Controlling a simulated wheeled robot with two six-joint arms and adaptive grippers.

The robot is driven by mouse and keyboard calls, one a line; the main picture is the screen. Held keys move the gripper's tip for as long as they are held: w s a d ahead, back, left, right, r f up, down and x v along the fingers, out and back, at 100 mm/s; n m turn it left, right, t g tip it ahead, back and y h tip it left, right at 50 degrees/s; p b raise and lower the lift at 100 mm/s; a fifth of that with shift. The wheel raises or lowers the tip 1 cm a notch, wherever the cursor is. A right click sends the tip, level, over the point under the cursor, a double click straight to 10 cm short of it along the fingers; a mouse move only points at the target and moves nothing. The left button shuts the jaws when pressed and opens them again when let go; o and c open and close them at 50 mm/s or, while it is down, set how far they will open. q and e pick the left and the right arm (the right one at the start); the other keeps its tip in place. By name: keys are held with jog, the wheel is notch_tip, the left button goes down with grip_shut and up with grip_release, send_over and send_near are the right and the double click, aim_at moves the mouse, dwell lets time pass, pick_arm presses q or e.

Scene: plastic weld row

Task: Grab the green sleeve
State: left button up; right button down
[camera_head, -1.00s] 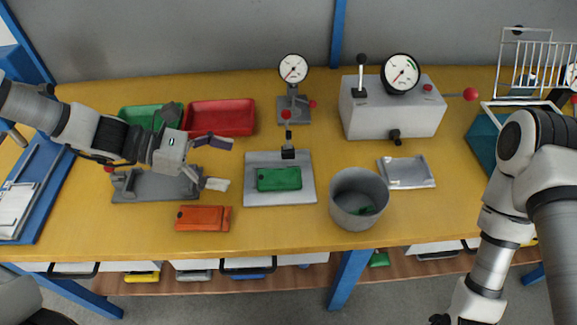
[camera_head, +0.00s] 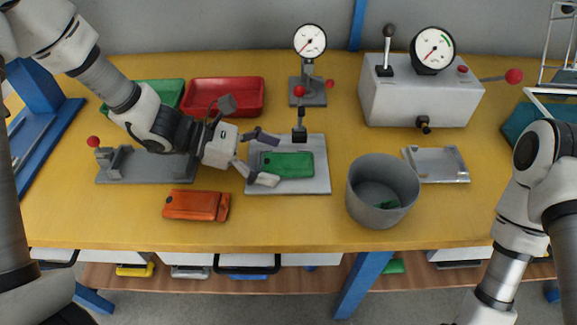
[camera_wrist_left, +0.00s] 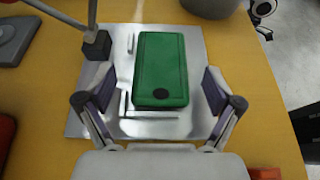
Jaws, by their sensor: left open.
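The green sleeve (camera_head: 287,165) lies flat on a metal plate (camera_head: 318,184) under a small clamp with a black foot (camera_head: 299,135). In the left wrist view the green sleeve (camera_wrist_left: 160,70) lies lengthwise ahead, with a dark round spot at its near end. My left gripper (camera_head: 270,160) is open at the plate's left side, its fingers pointing right toward the sleeve. In the wrist view its fingertips (camera_wrist_left: 159,88) stand on either side of the sleeve, apart from it. My right arm is at the right; its gripper is out of the picture.
An orange sleeve (camera_head: 196,205) lies at the front left. A dial gauge stand (camera_head: 309,42) is behind. Red (camera_head: 224,97) and green (camera_head: 157,95) trays stand at back left. A grey tester (camera_head: 420,100) stands at back right.

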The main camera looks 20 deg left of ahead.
pick_arm(q)
jog(key=shift+d+f, duration=0.1)
jog(key=shift+d, duration=0.3)
jog(key=shift+a, duration=0.15)
jog(key=c, duration=1.4)
